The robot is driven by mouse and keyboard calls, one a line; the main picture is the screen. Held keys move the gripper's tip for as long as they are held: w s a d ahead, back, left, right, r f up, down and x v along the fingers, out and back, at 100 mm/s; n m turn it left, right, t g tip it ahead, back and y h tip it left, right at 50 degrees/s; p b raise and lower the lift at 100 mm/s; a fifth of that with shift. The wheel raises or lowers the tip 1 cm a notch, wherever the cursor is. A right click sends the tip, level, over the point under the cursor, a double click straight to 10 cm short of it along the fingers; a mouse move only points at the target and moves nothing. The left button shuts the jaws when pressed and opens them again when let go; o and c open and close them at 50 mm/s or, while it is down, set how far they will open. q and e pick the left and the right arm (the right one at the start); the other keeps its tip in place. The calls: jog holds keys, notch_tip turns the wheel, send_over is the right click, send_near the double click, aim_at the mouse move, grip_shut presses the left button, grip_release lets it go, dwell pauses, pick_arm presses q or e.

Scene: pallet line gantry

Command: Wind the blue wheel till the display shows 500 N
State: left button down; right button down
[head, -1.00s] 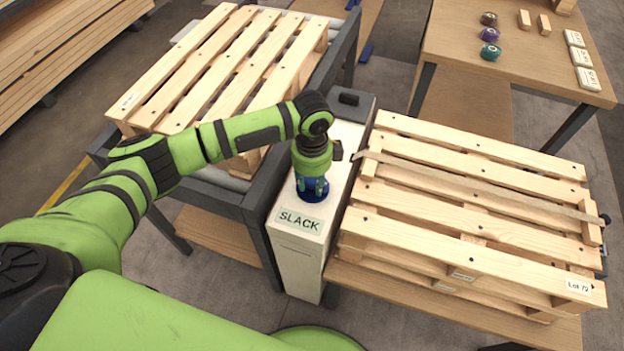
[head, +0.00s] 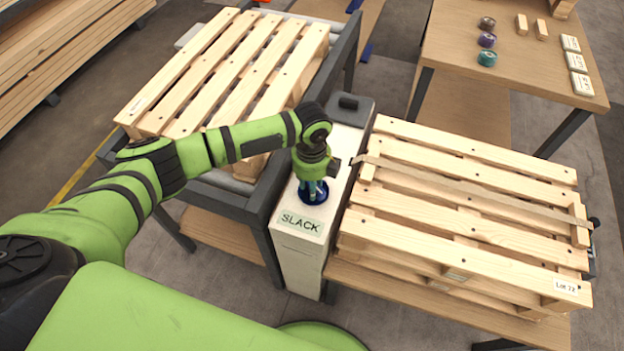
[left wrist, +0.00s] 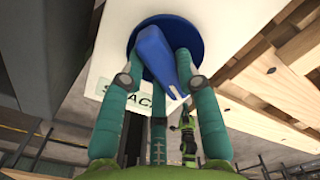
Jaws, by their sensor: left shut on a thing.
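The blue wheel (head: 314,195) sits on top of a white box-shaped post (head: 299,260) between the two pallet stands. In the left wrist view it is a round blue disc (left wrist: 202,38) with a raised blue grip bar (left wrist: 158,60). My left gripper (head: 313,190) points down over the wheel, and its teal fingers (left wrist: 160,85) are closed around the grip bar. The display (head: 300,222) on the post reads SLACK; the gripper partly covers it in the left wrist view. A flat strap (head: 470,185) runs from the post across the right pallets. My right gripper is not in view.
Stacked pallets (head: 455,222) stand close to the right of the post, and another pallet (head: 225,70) lies on a frame to its left. A wooden table (head: 480,66) at the back right holds coloured rolls and small blocks.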

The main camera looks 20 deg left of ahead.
pick_arm(q)
jog(key=m+p, duration=0.1)
jog(key=m, duration=0.4)
jog(key=shift+a, duration=0.1)
dwell(0.4)
jog(key=c, duration=0.9)
grip_release()
notch_tip(320, 180, up, 12)
